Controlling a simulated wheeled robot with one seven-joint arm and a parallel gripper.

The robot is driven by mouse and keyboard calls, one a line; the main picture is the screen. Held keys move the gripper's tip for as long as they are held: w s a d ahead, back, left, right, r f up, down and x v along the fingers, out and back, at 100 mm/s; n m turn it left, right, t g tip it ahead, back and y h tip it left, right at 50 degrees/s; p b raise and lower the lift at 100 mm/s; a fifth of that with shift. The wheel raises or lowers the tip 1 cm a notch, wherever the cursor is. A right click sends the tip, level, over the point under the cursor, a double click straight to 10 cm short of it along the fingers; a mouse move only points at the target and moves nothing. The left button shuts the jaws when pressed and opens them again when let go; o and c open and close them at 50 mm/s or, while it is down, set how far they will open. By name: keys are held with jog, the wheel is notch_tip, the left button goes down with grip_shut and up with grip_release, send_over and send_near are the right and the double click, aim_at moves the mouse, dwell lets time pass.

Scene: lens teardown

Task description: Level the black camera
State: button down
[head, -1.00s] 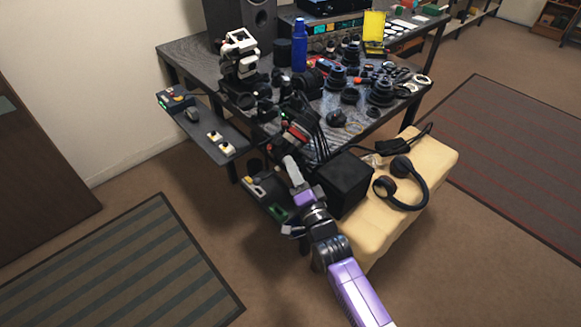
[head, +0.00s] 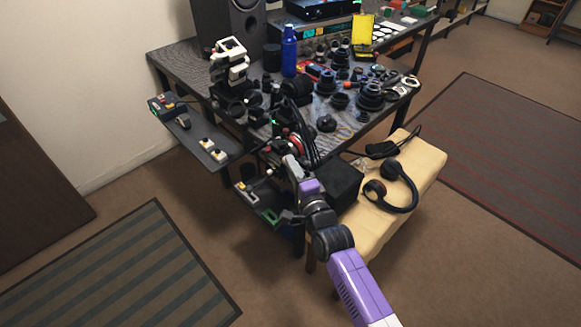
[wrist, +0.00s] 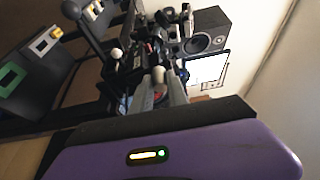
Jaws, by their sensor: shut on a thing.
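My gripper (wrist: 158,86) reaches to the dark cluster at the table's front edge. In the wrist view, its two grey fingers close around a white-tipped handle (wrist: 158,74). Other dark handles with white ball tips, one at the upper left (wrist: 113,53), stick out of the black mechanism (wrist: 150,45) beyond. In the head view, the dark mechanism (head: 281,118) with a small green light stands at the front edge, with a red ring near my gripper (head: 285,150). The black camera cannot be told apart from these dark parts, so its tilt is unclear.
Lenses and parts crowd the table (head: 180,62), with a blue bottle (head: 289,50) behind. A side shelf with controls (head: 212,150) is at left. A black box (head: 335,183) and headphones (head: 395,186) lie on the cream bench (head: 425,160) at right.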

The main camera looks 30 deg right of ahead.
jog(key=shift+w+d+m, duration=0.1)
jog(key=shift+d+m, duration=0.15)
jog(key=shift+m, duration=0.25)
jog(key=shift+d+m+g+y+p, duration=0.25)
jog(key=shift+m+g+y+p, duration=0.05)
jog(key=shift+g, duration=0.1)
jog(key=shift+w+d, duration=0.1)
jog(key=shift+d, duration=0.15)
jog(key=c, duration=1.3)
grip_release()
jog(key=s, duration=0.7)
jog(key=shift+s+a+r, duration=0.3)
jog(key=shift+s+a, duration=0.1)
jog(key=shift+a, duration=0.05)
